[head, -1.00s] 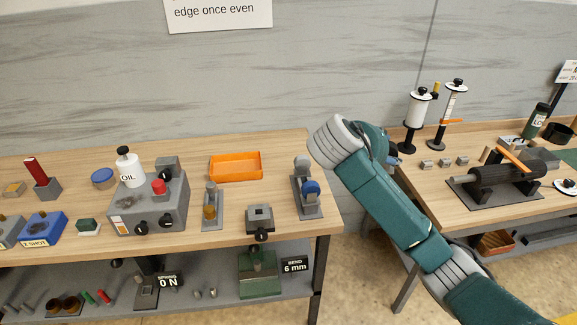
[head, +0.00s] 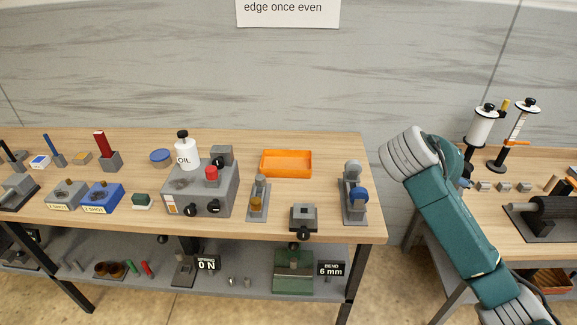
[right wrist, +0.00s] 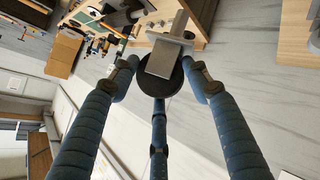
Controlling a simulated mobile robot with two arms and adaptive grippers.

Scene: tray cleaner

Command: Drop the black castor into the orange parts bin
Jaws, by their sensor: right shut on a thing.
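The orange parts bin (head: 286,174) sits on the wooden bench top near the back, right of the oil bottle, and looks empty in the head view. The castor (right wrist: 178,86), a black wheel with a grey metal bracket, shows in the right wrist view. My right gripper (right wrist: 160,76) is shut on it, with the blue fingers around the wheel. In the head view my right arm rises at the right, beyond the bench's right end; its gripper is hidden there. My left gripper is in neither view.
Right of the bin stands a grey fixture with a blue knob (head: 360,194). A grey box with knobs (head: 205,192) and a white oil bottle (head: 187,153) stand left of it. A second bench (head: 480,208) is at the far right, with a floor gap between.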

